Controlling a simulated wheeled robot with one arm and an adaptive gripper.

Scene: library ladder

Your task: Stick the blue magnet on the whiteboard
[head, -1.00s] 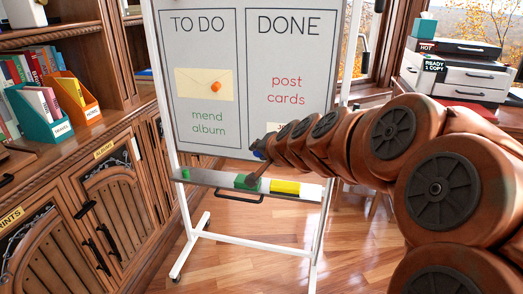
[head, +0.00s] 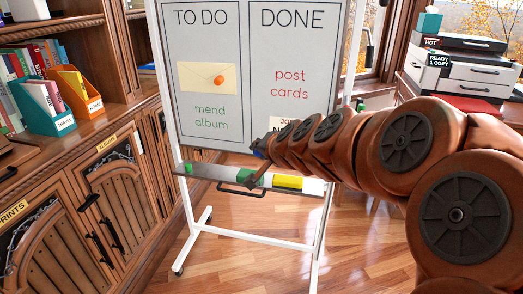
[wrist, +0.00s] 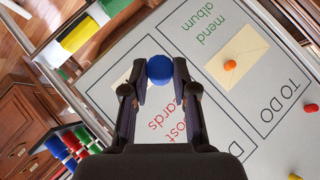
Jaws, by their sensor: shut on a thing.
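The whiteboard (head: 246,145) stands upright on a white frame, with a TO DO column at left and a DONE column at right. It also fills much of the wrist view (wrist: 215,115). My gripper (wrist: 159,72) is shut on the round blue magnet (wrist: 160,68), which sits between its fingertips in front of the DONE column. I cannot tell whether the magnet touches the board.
An orange magnet (head: 218,80) holds an envelope (head: 195,76) in the TO DO column. The tray (head: 210,171) below the board carries green and yellow items (head: 288,182). A cabinet (head: 110,200) stands at left; printers (head: 468,72) stand at right.

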